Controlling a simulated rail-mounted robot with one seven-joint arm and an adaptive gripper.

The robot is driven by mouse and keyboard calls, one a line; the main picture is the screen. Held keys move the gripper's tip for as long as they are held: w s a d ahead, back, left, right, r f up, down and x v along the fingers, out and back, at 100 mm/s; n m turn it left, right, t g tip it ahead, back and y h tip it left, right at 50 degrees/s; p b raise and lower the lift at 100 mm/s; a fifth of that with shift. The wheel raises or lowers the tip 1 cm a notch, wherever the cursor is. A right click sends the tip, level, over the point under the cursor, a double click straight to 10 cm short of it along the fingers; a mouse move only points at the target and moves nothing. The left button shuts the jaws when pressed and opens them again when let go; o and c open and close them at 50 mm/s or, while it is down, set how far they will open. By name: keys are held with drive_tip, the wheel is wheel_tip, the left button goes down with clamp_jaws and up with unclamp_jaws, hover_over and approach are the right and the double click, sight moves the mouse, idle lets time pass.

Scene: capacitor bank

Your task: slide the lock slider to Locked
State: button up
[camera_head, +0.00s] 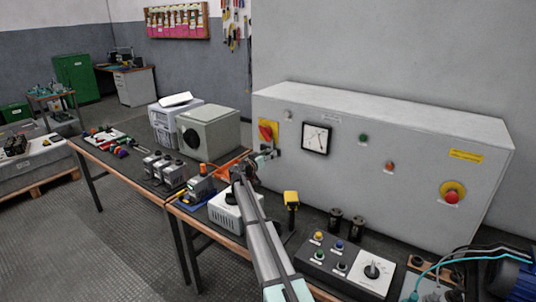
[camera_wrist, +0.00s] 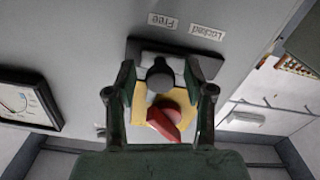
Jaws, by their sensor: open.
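The lock slider's dark round knob (camera_wrist: 160,74) sits on a dark track plate (camera_wrist: 214,68) in the wrist view. The labels "Free" (camera_wrist: 160,20) and "Locked" (camera_wrist: 207,33) appear upside down above it, and the knob lines up with "Free". My gripper (camera_wrist: 160,76) is open, with one finger on each side of the knob; I cannot tell whether either touches it. The red rotary handle (camera_wrist: 163,122) on its yellow plate is just below the knob. In the head view my gripper (camera_head: 262,156) is at the cabinet's left front, hiding the slider.
The grey cabinet (camera_head: 380,150) carries a dial gauge (camera_head: 316,138), buttons and a red emergency stop (camera_head: 452,196). A beige box (camera_head: 210,132) stands left.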

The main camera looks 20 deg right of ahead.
drive_tip(key=shift+d, duration=0.1)
clamp_jaws()
drive_tip(key=w+a+b, duration=0.1)
drive_tip(key=b, duration=0.1)
drive_tip(key=w+b, duration=0.2)
drive_tip(key=shift+a+r, duration=0.1)
drive_tip(key=shift+a, duration=0.3)
unclamp_jaws()
drive_tip(key=shift+w, duration=0.1)
drive_tip(key=shift+a, duration=0.1)
